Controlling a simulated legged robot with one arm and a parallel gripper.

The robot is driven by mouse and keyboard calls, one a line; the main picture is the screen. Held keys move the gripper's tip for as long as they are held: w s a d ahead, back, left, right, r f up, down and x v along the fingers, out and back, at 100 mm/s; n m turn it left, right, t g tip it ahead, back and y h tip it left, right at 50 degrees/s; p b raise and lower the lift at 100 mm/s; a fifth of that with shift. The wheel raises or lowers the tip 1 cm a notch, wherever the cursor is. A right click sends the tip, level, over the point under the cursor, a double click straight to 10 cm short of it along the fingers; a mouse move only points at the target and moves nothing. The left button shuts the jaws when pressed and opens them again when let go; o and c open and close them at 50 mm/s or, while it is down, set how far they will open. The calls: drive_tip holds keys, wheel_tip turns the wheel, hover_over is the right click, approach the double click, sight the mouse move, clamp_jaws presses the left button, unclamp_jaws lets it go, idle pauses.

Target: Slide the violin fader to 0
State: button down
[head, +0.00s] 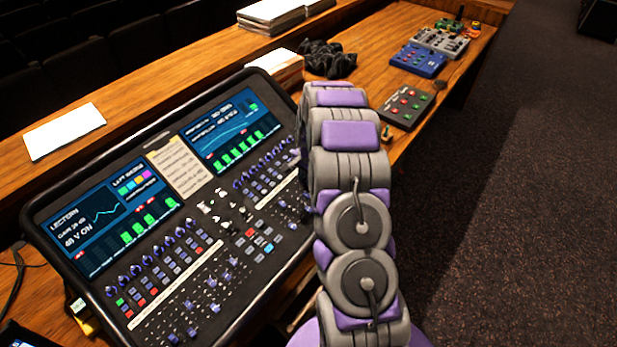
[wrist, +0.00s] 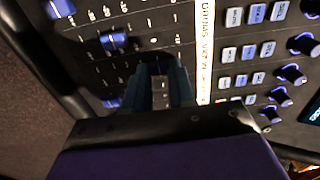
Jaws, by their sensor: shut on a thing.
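The mixing desk (head: 215,285) has a lower fader bank below its two screens. In the wrist view, my gripper (wrist: 163,84) is over the fader panel (wrist: 160,30), beside the white label strip (wrist: 205,50). Its dark fingers are shut on a fader cap, mostly hidden between them. The strip reads sideways, with "DRUMS" clear and the word nearest the fingers partly covered, so I cannot read for sure that this is the violin fader. Another fader cap (wrist: 115,42) stands to the left of the fingers. In the head view, my arm hides the gripper.
Rows of square buttons (wrist: 240,52) and round knobs (wrist: 290,73) lie right of the strip. A paper (head: 65,131), a dark cable heap (head: 327,58), a pedal box (head: 407,105) and a blue box (head: 417,60) lie on the wooden desk (head: 205,45). Carpet is open at right.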

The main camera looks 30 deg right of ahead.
drive_tip(key=c, duration=0.9)
unclamp_jaws()
drive_tip(key=shift+a, duration=0.15)
drive_tip(key=shift+r, duration=0.1)
drive_tip(key=shift+s+r, duration=0.1)
drive_tip(key=shift+r, duration=0.35)
drive_tip(key=r, duration=0.5)
drive_tip(key=s+r+p, duration=0.1)
drive_tip(key=r, duration=1)
drive_tip(key=shift+s+d+r, duration=0.1)
drive_tip(key=shift+s+d, duration=0.15)
drive_tip(key=shift+d, duration=0.1)
drive_tip(key=s+a+r+n+g+b, duration=0.1)
drive_tip(key=s+a+r+n, duration=0.3)
drive_tip(key=s+a, duration=0.45)
drive_tip(key=s+a+r+n+b, duration=0.1)
drive_tip(key=s+a+r+n, duration=0.25)
drive_tip(key=s+a, duration=0.45)
drive_tip(key=s+a+n, duration=0.2)
drive_tip(key=s, duration=0.5)
drive_tip(key=s+a+n+g+b, duration=0.1)
drive_tip(key=s+a+n, duration=0.1)
drive_tip(key=s, duration=0.6)
drive_tip(key=s+a+f+n+g, duration=0.1)
drive_tip(key=s+a+n, duration=0.1)
drive_tip(key=s, duration=0.5)
drive_tip(key=shift+s+a+n+b, duration=0.15)
drive_tip(key=shift+a+n+b, duration=0.2)
drive_tip(key=shift+a, duration=0.55)
